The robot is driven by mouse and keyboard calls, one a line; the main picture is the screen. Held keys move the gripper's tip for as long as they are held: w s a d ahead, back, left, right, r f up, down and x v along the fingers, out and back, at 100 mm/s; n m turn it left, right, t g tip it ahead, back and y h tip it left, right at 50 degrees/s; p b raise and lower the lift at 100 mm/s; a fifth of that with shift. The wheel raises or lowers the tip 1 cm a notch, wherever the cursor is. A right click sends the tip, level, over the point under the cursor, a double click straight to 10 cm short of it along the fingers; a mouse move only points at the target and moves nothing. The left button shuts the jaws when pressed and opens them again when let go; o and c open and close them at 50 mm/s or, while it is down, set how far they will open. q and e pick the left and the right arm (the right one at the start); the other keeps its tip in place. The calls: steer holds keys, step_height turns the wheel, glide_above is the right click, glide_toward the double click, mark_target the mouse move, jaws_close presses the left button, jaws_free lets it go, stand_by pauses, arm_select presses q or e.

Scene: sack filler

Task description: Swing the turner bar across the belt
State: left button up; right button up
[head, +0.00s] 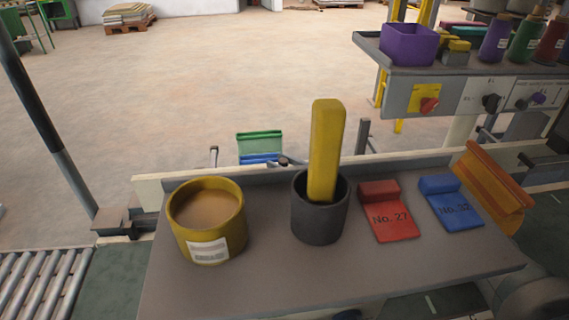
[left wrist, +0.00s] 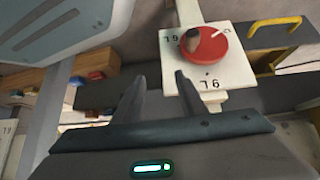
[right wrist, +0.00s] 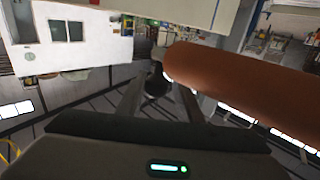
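A thick brown-orange cylinder (right wrist: 245,75) runs across the right wrist view, just beyond my right gripper (right wrist: 158,88). It may be the turner bar, but I cannot tell for sure. My right gripper's fingers are apart. A dark round end (right wrist: 155,83) shows between them; I cannot tell whether they touch it. My left gripper (left wrist: 160,85) is open and empty, pointing toward a red dial (left wrist: 204,45) on a white plate. The fingers of neither gripper can be made out clearly in the head view. No bar across a belt is clearly visible there.
A grey bench (head: 270,275) carries a yellow tub (head: 208,248), a dark cup (head: 318,222) with a yellow bar, a red block (head: 390,220) and a blue block (head: 451,212). A roller conveyor (head: 40,285) lies at left. A shelf with knobs (head: 470,95) stands at right. Open floor lies behind.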

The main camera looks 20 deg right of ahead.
arm_select(q)
steer(key=shift+a, duration=0.2)
arm_select(e)
steer(key=shift+o, duration=0.5)
steer(key=shift+w+a, duration=0.15)
steer(key=shift+a, duration=0.15)
steer(key=shift+d, duration=0.1)
steer(key=shift+v, duration=0.75)
arm_select(q)
steer(key=s+a+f+g+b, duration=0.1)
steer(key=a+f+g+b, duration=0.1)
steer(key=shift+s+a+f+y+b, duration=0.25)
steer(key=shift+s+f+y+b, duration=0.05)
steer(key=shift+s+f+b, duration=0.1)
arm_select(e)
steer(key=v, duration=1.5)
steer(key=shift+s+d, duration=0.15)
steer(key=shift+s, duration=0.2)
arm_select(q)
steer(key=shift+w, duration=0.1)
arm_select(e)
steer(key=shift+s, duration=0.1)
